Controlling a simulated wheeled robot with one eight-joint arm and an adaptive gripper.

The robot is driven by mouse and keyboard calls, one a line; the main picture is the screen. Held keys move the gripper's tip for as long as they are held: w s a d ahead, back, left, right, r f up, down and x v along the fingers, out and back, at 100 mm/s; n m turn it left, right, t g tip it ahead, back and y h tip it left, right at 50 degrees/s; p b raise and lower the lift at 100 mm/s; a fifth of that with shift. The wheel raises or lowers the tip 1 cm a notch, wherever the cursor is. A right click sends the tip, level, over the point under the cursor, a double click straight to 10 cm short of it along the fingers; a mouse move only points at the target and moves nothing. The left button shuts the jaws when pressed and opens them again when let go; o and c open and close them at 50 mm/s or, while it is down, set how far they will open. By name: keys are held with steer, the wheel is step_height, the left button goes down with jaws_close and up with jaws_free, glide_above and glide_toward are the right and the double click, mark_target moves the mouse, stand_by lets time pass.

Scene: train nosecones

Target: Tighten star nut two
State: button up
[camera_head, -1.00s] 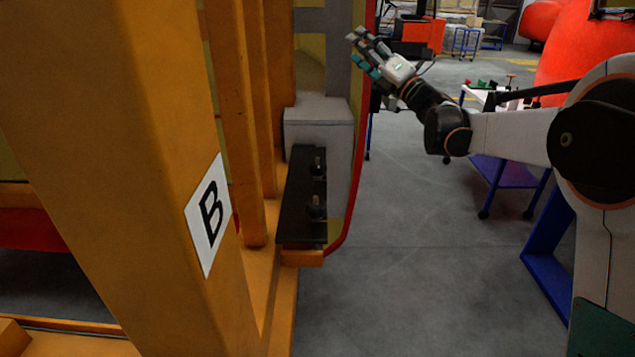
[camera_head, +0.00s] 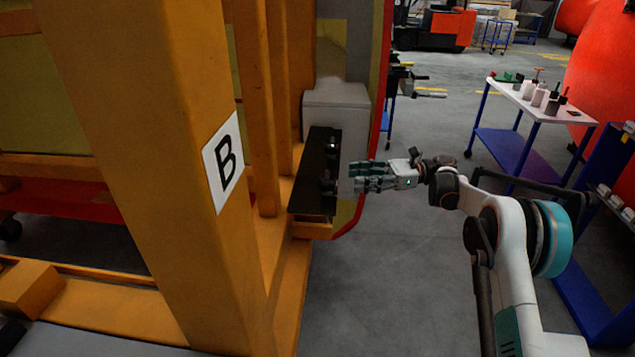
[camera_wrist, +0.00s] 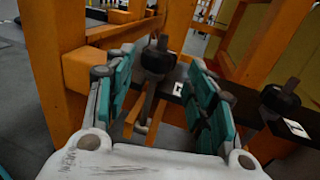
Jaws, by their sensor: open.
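Two dark star nuts are on a black plate (camera_head: 318,165) fixed to the yellow frame. In the head view the upper nut (camera_head: 333,146) is clear of my gripper, and the lower nut (camera_head: 328,184) is just left of the fingertips of my gripper (camera_head: 350,177). In the wrist view my open gripper (camera_wrist: 162,68) has one nut (camera_wrist: 157,56) between and just beyond its teal-padded fingers. The other nut (camera_wrist: 281,97) is to the right, outside the fingers. Small white labels lie beside both nuts; I cannot read their numbers.
A yellow post (camera_head: 150,150) with a white "B" sign (camera_head: 222,163) stands left of the plate. A grey block (camera_head: 337,97) is behind it. A white-topped cart (camera_head: 535,100) stands at the right. Grey floor is clear below the arm.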

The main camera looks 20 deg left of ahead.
mark_target(327, 185)
steer(key=b+x, duration=0.3)
steer(key=x, duration=1)
steer(key=shift+s+a+r+b, duration=0.1)
steer(key=shift+s+a+b, duration=0.1)
steer(key=shift+b, duration=0.15)
